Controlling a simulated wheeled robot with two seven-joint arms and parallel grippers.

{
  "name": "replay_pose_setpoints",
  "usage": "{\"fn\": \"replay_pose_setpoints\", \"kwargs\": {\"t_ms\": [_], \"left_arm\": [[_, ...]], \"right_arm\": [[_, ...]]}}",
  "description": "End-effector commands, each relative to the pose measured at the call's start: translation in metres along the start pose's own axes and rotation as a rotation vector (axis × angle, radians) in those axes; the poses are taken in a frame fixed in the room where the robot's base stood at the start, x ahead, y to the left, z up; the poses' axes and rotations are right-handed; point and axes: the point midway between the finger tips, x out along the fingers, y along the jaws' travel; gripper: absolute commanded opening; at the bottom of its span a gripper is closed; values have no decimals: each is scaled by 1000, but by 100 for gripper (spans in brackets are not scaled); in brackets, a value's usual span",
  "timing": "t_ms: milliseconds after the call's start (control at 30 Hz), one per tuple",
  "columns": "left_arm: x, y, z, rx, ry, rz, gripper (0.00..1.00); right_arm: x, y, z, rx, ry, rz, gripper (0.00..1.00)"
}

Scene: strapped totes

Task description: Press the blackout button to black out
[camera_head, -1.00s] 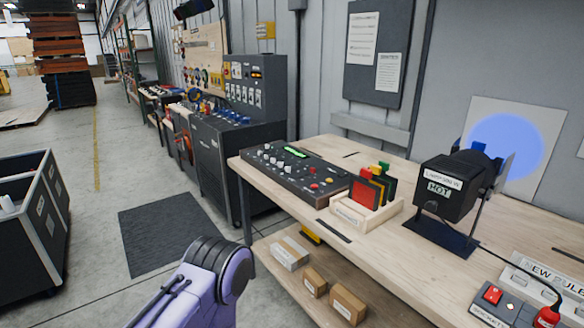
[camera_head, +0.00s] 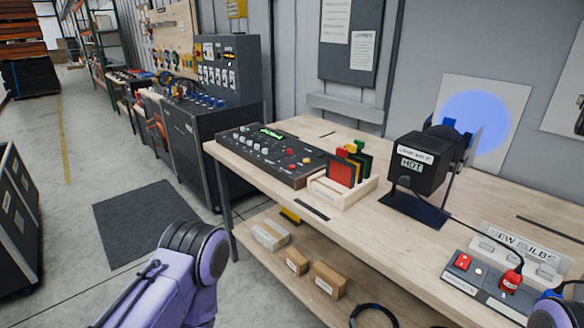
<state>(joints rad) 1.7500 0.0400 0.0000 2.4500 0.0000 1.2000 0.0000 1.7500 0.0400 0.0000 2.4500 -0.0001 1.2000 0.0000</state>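A dark control console (camera_head: 268,152) with a lit green display, pale knobs and several coloured buttons sits at the left end of the wooden bench. Red buttons (camera_head: 292,167) show on its right part; their labels are too small to read, so I cannot tell which is the blackout button. A black lamp (camera_head: 420,165) marked HOT stands to the right, and a blue light spot (camera_head: 476,119) shows on the white board behind it. My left arm comes in at the lower left and a bit of my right arm at the lower right edge; neither gripper is in view.
A wooden rack of coloured filters (camera_head: 341,188) stands between console and lamp. A switch box (camera_head: 482,277) with a red switch and red plug is at the bench's right front. Boxes (camera_head: 328,279) lie on the lower shelf. The floor left of the bench is open.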

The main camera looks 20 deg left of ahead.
Motion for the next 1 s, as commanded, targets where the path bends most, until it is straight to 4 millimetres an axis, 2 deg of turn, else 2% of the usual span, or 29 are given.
{"fn": "replay_pose_setpoints", "kwargs": {"t_ms": [67, 300, 367, 1000], "left_arm": [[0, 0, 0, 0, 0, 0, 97], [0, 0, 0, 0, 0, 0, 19], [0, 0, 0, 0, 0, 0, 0], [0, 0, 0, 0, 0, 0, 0]], "right_arm": [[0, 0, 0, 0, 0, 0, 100], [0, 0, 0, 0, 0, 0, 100], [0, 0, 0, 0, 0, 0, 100], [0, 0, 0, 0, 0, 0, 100]]}}
